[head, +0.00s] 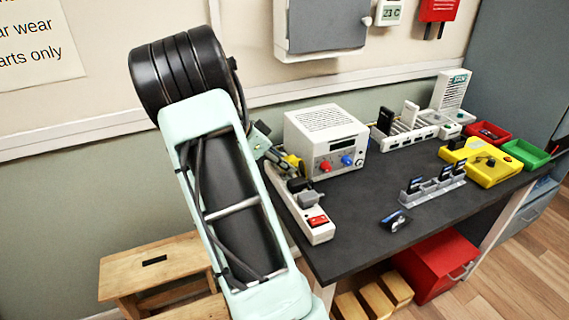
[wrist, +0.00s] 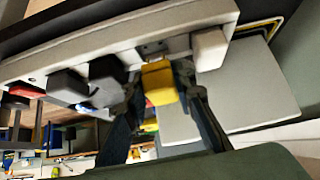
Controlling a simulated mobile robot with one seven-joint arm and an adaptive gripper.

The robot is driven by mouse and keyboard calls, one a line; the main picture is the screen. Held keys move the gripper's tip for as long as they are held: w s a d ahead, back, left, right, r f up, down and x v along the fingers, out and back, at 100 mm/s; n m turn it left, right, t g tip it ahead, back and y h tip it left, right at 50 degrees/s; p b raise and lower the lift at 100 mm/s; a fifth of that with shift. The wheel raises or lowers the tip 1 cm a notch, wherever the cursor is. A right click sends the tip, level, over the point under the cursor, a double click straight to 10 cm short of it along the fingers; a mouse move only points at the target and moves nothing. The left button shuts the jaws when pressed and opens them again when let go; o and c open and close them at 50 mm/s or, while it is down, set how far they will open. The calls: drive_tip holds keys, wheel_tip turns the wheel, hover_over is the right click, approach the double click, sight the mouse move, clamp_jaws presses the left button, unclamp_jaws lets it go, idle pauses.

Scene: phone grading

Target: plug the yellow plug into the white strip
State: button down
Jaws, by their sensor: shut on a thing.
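The yellow plug (wrist: 159,84) is between the two fingers of my gripper (wrist: 160,80) in the wrist view, and the gripper is shut on it. In the head view the yellow plug (head: 293,161) shows small at the far end of the white strip (head: 318,233), partly hidden by my gripper. The white strip (wrist: 70,58) crosses the top of the wrist view, with a grey socket patch just beyond the yellow plug. The plug is at or very close to the strip's face; I cannot tell whether its pins are inside.
A black plug (wrist: 107,70) and a grey plug (wrist: 68,84) sit on the strip beside my gripper; a white block (wrist: 209,48) is on the other side. A white power supply (head: 327,135) stands close by.

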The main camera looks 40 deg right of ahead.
drive_tip(key=shift+f+b, duration=0.9)
drive_tip(key=shift+b, duration=0.1)
idle(0.5)
drive_tip(key=shift+s+a+f, duration=0.1)
drive_tip(key=shift+f, duration=0.15)
drive_tip(key=c, duration=1.5)
unclamp_jaws()
drive_tip(key=shift+f, duration=0.15)
drive_tip(key=shift+c, duration=0.2)
drive_tip(key=shift+a, duration=0.1)
